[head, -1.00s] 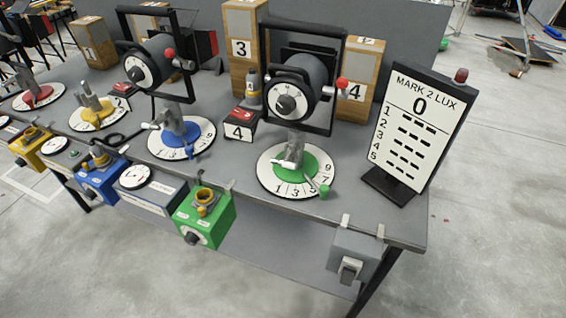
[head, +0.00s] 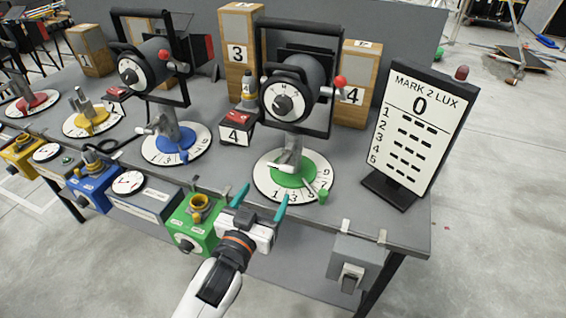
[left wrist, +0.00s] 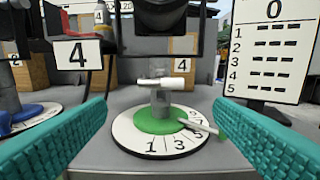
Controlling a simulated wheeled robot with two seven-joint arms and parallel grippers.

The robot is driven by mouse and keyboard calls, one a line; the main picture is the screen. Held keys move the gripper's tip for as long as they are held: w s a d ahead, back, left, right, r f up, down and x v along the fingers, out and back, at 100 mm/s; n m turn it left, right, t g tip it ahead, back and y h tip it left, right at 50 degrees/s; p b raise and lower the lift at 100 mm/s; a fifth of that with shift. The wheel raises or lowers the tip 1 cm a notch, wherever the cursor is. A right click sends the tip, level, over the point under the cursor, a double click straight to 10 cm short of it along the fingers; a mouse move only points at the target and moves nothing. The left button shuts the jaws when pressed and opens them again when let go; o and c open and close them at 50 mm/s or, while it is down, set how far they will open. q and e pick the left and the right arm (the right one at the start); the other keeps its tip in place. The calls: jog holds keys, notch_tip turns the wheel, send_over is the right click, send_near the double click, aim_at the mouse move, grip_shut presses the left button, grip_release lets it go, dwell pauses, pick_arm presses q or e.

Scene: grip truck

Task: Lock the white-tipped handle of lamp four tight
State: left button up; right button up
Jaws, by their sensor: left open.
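Lamp four is a dark round lamp (head: 292,92) in a black yoke on a grey post, over a green disc (head: 292,177) in a white numbered dial. Its white-tipped handle (head: 284,168) sits low on the post. In the left wrist view the handle (left wrist: 160,82) lies roughly level across the post, in the middle of the picture. My left gripper (head: 262,197) is open and empty at the table's front edge, in front of the dial. Its teal fingers flank the dial in the left wrist view, and the handle is ahead of them, untouched. My right gripper is not in view.
A green-tipped pointer (head: 322,195) sticks out over the dial's right front. The MARK 2 LUX board (head: 417,130) stands to the right. A green box (head: 193,222) hangs on the front edge beside my gripper. Lamp three's blue dial (head: 176,144) is to the left.

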aim_at(279, 169)
pick_arm(q)
jog(key=x, duration=0.8)
jog(key=p+x, duration=0.1)
jog(key=x, duration=0.3)
jog(key=shift+r, duration=0.4)
jog(key=c, duration=1)
